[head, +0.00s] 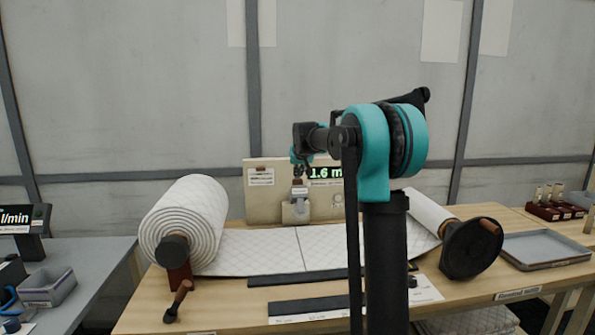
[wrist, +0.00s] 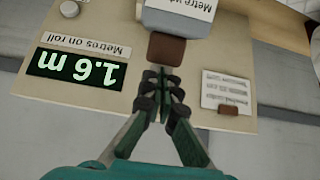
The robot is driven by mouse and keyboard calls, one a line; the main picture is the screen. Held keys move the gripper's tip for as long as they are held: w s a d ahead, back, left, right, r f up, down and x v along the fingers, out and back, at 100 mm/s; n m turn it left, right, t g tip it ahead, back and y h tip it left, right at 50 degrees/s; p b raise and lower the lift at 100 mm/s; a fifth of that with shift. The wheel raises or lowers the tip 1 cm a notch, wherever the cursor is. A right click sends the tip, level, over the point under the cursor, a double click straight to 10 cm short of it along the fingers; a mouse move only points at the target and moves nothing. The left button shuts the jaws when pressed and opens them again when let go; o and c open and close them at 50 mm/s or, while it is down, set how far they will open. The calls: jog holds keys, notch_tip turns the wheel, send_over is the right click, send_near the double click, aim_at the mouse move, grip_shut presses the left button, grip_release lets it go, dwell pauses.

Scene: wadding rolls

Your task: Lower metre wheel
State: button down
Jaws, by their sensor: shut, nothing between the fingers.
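The metre wheel unit (head: 300,203) is a pale grey block on the front of the upright wooden panel (head: 258,203), above the quilted white wadding. In the wrist view its labelled housing (wrist: 178,20) appears upside down at the top edge, with a brown tab (wrist: 165,49) on it. My gripper (head: 298,172) is just above the unit in the head view. In the wrist view my gripper (wrist: 163,76) is shut and empty, its fingertips close to the brown tab. I cannot tell if they touch it. The wheel's contact with the wadding is not clear.
The panel display (wrist: 77,68) reads 1.6 m. A large wadding roll (head: 185,222) is at left, with a crank (head: 178,300) in front. A dark round handwheel (head: 470,248) is at right beside a grey tray (head: 545,249). My arm hides part of the table's middle.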

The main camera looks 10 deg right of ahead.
aim_at(301, 196)
jog(key=s+f+t, duration=0.4)
jog(key=s, duration=0.1)
jog(key=shift+s+f+t, duration=0.2)
jog(key=shift+t, duration=0.2)
jog(key=shift+s+f+t, duration=0.4)
jog(key=shift+f+t, duration=0.1)
jog(key=shift+f, duration=0.05)
jog(key=shift+s+f, duration=0.45)
jog(key=shift+f, duration=0.3)
jog(key=shift+s+f, duration=0.1)
